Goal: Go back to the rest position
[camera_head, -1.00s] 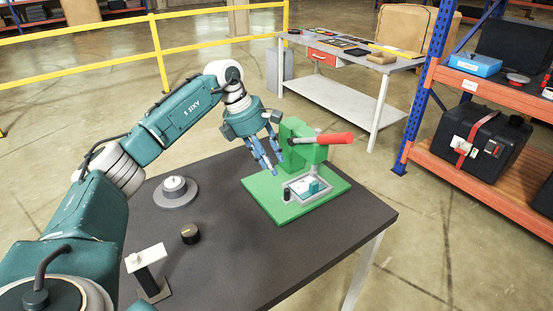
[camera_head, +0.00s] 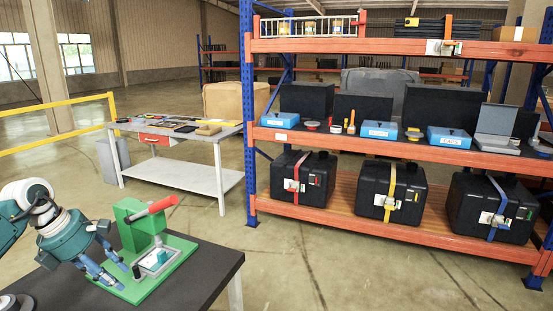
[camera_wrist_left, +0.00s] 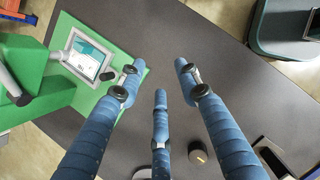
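My left gripper (camera_head: 108,270) is beside the green press (camera_head: 140,232) on the dark table (camera_head: 222,262). Its blue fingers are spread and empty in the left wrist view (camera_wrist_left: 160,85). The press has a red handle (camera_head: 163,204) and a green base plate (camera_head: 183,253). A small grey tray (camera_head: 157,260) with a teal and white piece lies on the base, and it also shows in the left wrist view (camera_wrist_left: 86,55). My right gripper is in neither view.
A dark round knob (camera_wrist_left: 198,153) and a black and white item (camera_wrist_left: 272,157) are on the table. An orange shelf (camera_head: 350,215) holds black cases (camera_head: 390,190) and blue boxes (camera_head: 380,130). A grey workbench (camera_head: 190,175) stands behind. Open floor lies between.

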